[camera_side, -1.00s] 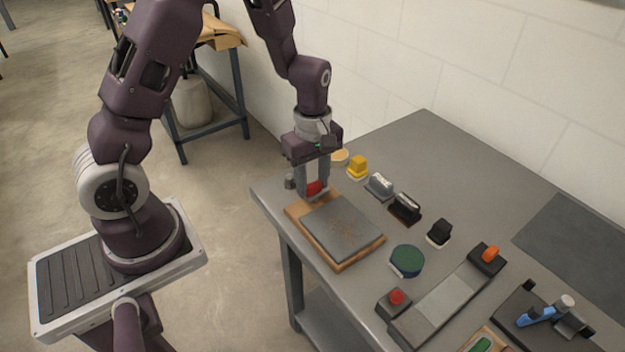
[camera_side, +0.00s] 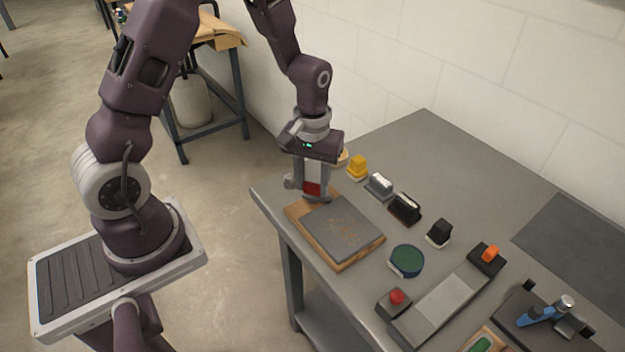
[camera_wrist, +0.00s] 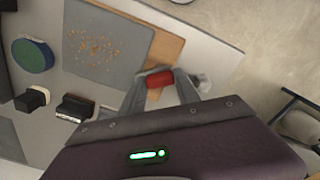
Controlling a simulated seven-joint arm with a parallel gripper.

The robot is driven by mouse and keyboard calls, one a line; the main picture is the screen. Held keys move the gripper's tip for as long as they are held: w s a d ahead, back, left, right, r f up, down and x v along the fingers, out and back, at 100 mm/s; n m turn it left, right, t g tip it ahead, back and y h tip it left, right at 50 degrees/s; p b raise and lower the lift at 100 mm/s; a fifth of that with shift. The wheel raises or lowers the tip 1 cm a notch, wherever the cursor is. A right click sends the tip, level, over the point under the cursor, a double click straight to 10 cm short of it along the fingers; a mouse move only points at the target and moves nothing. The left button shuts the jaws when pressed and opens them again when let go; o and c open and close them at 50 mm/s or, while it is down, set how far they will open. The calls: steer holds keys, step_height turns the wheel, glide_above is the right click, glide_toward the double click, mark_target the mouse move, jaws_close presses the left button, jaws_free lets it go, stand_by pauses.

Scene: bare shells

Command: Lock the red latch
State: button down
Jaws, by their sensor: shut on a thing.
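The red latch (camera_side: 312,188) is a small red piece at the far left end of the wooden board (camera_side: 347,264). A grey plate (camera_side: 345,228) with brown specks lies on that board. My gripper (camera_side: 314,192) points down over the latch, with its fingers on either side of it. In the wrist view the red latch (camera_wrist: 159,79) sits between the two fingertips of my gripper (camera_wrist: 160,84), which is shut on it. A small grey part shows beside the fingers there. The fingers hide much of the latch and its mount.
A yellow block (camera_side: 357,167) and several pale and dark blocks stand in a row behind the board. A green disc (camera_side: 406,260), a red button (camera_side: 397,297) and an orange knob (camera_side: 490,253) are to the right. The table's left edge is close to my gripper.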

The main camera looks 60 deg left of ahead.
mark_target(312, 184)
steer(key=m, duration=0.7)
stand_by(0.7)
steer(key=c, duration=0.9)
jaws_free()
steer(key=shift+r, duration=0.15)
step_height(312, 184, up, 6)
steer(key=shift+r, duration=0.45)
